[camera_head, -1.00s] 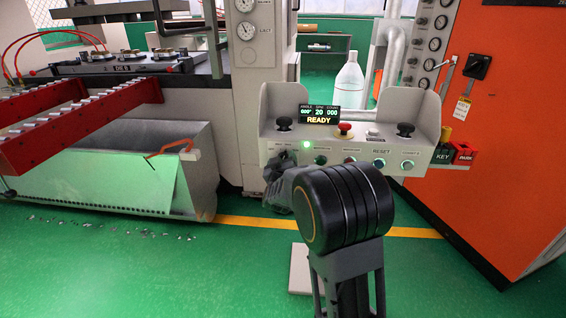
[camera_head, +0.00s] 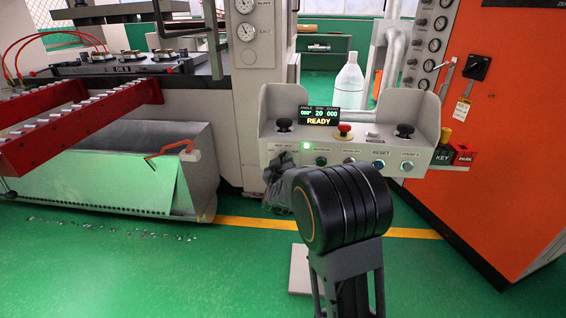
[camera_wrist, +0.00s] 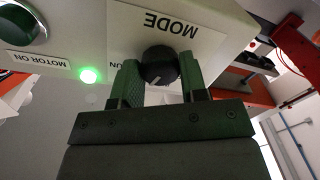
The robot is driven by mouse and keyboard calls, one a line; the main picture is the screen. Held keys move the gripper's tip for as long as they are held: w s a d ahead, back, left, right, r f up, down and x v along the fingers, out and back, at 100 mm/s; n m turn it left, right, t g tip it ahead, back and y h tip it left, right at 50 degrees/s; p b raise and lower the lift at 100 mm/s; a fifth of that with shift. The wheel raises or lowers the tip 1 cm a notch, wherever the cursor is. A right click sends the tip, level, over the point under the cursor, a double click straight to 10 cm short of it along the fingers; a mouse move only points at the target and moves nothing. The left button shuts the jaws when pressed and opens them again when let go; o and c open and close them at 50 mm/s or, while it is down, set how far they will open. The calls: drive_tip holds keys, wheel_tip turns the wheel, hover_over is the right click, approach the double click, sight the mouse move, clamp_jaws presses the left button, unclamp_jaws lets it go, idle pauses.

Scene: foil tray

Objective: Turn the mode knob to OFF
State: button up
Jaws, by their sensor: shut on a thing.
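The mode knob (camera_wrist: 158,62) is round and black, with a short white pointer line. It sits under the upside-down word MODE on a white label (camera_wrist: 190,35) in the wrist view. The line points toward the bottom of that view, slightly left. My gripper (camera_wrist: 160,78) has a finger on each side of the knob and is shut on it. In the head view my gripper (camera_head: 274,172) is at the left front of the control panel (camera_head: 347,150), largely behind my own arm, and the knob is hidden there. The panel display (camera_head: 320,116) reads READY.
A green lamp (camera_head: 306,146) glows beside the knob. A red emergency button (camera_head: 344,128), black joysticks (camera_head: 405,130) and several push buttons share the panel. A red-railed machine (camera_head: 80,120) stands left and an orange cabinet (camera_head: 510,150) right.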

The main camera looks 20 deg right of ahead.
drive_tip(key=shift+r+n+p, duration=0.1)
drive_tip(key=shift+n+p, duration=4.75)
drive_tip(key=shift+n, duration=2.85)
drive_tip(key=o, duration=0.9)
drive_tip(key=p+v, duration=0.1)
drive_tip(key=v, duration=1.2)
drive_tip(key=shift+s+a+r, duration=0.1)
drive_tip(key=shift+s+a, duration=0.2)
